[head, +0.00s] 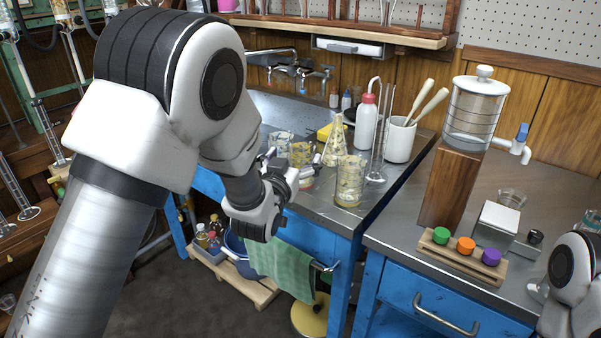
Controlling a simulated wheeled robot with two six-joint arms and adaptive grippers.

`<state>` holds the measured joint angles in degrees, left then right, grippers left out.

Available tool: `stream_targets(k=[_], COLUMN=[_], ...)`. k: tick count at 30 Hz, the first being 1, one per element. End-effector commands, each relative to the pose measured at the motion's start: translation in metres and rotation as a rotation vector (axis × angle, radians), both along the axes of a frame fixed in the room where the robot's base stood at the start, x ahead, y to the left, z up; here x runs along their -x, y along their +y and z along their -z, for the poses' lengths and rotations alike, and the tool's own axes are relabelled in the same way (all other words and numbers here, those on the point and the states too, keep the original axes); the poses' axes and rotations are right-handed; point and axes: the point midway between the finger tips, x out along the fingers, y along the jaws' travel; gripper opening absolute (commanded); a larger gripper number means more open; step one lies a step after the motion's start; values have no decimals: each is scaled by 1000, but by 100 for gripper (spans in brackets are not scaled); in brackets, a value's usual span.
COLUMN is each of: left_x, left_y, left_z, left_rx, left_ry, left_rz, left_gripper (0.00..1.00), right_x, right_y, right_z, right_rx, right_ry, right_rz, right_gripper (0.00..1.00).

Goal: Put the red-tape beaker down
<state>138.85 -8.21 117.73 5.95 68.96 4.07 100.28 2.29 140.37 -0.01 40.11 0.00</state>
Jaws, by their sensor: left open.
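Several glass beakers with yellowish stains stand on the steel counter by the sink. One beaker (349,181) stands upright near the counter's front right. Another beaker (301,154) is just behind my left gripper, and a third beaker (280,143) is further back left. I cannot make out red tape on any of them. My left gripper (289,166) is open at the counter's front edge, its fingers toward the beakers. I see nothing held between them. My own forearm and wrist hide part of the counter. Only part of my right arm shows at the right edge.
A conical flask (334,146), a glass cylinder (379,150), a wash bottle (366,122) and a white crock (400,140) stand close behind the front beaker. A green towel (284,267) hangs below. The right counter holds a wooden stand (449,188) and a rack with coloured caps (463,258).

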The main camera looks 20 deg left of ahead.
Motion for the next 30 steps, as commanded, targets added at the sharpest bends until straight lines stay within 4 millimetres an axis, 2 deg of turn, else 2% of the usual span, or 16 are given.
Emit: stream_targets(k=[6,9,14,17,21,22,24,30], left_x=[-38,-45,-45,-45,-45,-45,-45,-45], left_y=[-2,-2,-2,-2,-2,-2,-2,-2], left_z=[-1,-1,-1,-1,-1,-1,-1,-1], left_rx=[0,0,0,-1,-1,-1,-1,-1], left_ry=[1,3,5,5,5,5,4,5], left_rz=[0,-1,0,0,0,0,0,0], left_gripper=[93,93,93,61,11,4,0,0], right_x=[0,0,0,0,0,0,0,0], right_y=[0,0,0,0,0,0,0,0], right_z=[8,8,7,7,7,7,7,7], right_rx=[0,0,0,0,0,0,0,0], right_ry=[0,0,0,0,0,0,0,0], right_rz=[0,0,0,0,0,0,0,0], right_gripper=[43,43,43,43,43,43,43,43])
